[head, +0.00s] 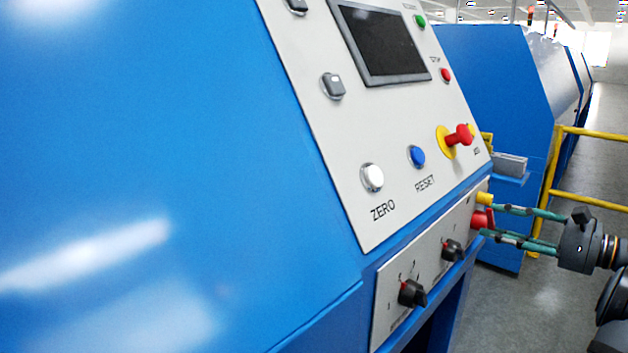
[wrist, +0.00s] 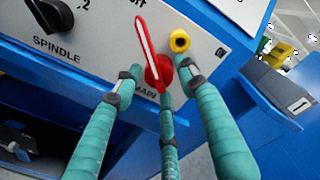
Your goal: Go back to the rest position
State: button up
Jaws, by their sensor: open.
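My gripper (wrist: 160,78) is open, its teal fingers spread on either side of the red main switch (wrist: 147,42) in the wrist view. The red handle with a white stripe points up and slightly left. I cannot tell whether the fingers touch the switch. In the head view my gripper (head: 484,222) reaches in from the right to the lower panel's right end, where the red switch (head: 478,219) shows partly behind the fingers.
A yellow round part (wrist: 180,41) sits just right of the switch. A black spindle knob (wrist: 50,15) is at the left. The blue machine (head: 150,180) fills the left. Yellow railings (head: 590,134) stand behind my arm, with grey floor (head: 535,300) below.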

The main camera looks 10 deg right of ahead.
jog(key=shift+x, duration=0.95)
jog(key=shift+r, duration=0.1)
